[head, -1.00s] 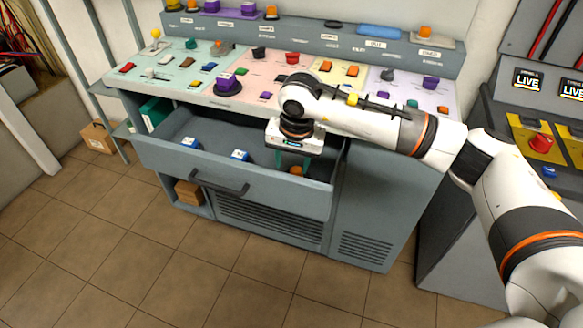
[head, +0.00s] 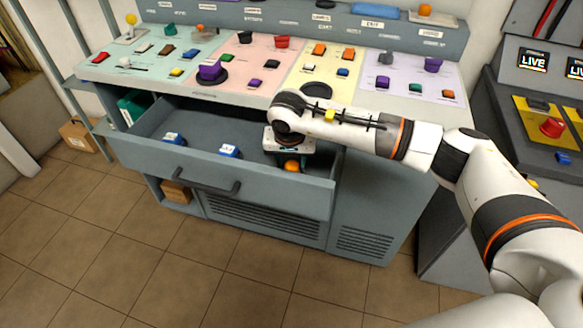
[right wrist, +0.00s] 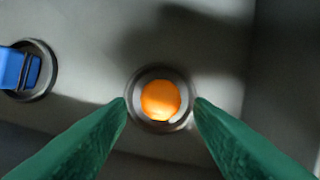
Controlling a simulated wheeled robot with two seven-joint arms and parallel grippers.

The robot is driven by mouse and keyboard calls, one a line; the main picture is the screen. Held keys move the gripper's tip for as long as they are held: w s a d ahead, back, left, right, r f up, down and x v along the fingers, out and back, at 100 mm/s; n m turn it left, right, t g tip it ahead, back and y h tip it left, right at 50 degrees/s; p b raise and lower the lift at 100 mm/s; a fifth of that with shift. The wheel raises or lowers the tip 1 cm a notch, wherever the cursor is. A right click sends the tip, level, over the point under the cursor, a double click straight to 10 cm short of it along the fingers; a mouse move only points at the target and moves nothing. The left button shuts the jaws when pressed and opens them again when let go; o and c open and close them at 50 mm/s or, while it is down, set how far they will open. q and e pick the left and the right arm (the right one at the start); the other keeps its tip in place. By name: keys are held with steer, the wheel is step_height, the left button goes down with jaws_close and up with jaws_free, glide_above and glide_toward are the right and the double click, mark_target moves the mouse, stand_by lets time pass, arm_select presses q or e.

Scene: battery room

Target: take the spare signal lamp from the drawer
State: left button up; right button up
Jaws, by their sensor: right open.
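An orange round-topped signal lamp (head: 292,166) sits at the right end of the open drawer (head: 250,181). In the right wrist view the lamp (right wrist: 160,100) has a grey ring base and stands on the drawer floor. My right gripper (head: 289,158) reaches down into the drawer over the lamp. In the right wrist view its green fingers (right wrist: 160,106) are open, one on each side of the lamp, with no clear grip on it. In the head view the fingers are mostly hidden. My left gripper is not in view.
Two blue-and-white switches (head: 229,151) stand in the drawer left of the lamp; a blue part (right wrist: 20,68) shows in the wrist view. The drawer front and handle (head: 205,183) are close by. The coloured console (head: 330,68) overhangs behind.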

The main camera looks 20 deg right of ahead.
mark_target(291, 164)
steer(key=x, duration=0.4)
steer(key=shift+w, duration=0.1)
steer(key=c, duration=0.8)
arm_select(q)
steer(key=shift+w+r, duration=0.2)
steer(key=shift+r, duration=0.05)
arm_select(e)
steer(key=shift+o, duration=0.2)
steer(key=shift+r, duration=0.1)
